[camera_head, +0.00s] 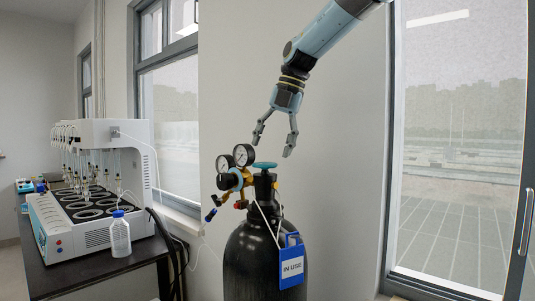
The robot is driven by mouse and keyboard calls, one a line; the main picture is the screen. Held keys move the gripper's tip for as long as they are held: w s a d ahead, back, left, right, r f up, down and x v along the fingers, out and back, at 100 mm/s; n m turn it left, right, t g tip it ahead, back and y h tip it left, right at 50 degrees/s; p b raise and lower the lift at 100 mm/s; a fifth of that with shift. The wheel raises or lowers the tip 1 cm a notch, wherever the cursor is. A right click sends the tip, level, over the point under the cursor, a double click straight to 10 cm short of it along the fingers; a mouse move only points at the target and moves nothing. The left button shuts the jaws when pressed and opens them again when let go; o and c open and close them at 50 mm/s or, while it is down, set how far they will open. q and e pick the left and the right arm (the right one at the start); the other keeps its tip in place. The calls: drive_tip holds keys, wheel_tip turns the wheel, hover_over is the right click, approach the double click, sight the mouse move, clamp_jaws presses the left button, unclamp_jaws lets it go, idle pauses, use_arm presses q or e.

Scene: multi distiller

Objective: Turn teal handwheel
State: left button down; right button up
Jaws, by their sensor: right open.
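The teal handwheel (264,165) sits on top of the valve of a black gas cylinder (258,262). A brass regulator (232,181) with two round gauges (236,158) is attached on the left of the valve. My right gripper (272,145) comes down from the upper right and is open and empty. Its fingertips are above the handwheel in the picture, and I see no contact between them. My left gripper is not in view.
A blue "IN USE" tag (291,265) hangs from the cylinder neck. A black bench (120,270) at the left holds a white multi-position distiller (100,236) and a clear bottle (120,238). A wall stands behind the cylinder, with a glass door (455,150) at the right.

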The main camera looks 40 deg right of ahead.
sight(266, 163)
drive_tip(key=p+x, duration=0.1)
drive_tip(key=x, duration=0.3)
drive_tip(key=shift+f, duration=0.15)
drive_tip(key=shift+w, duration=0.1)
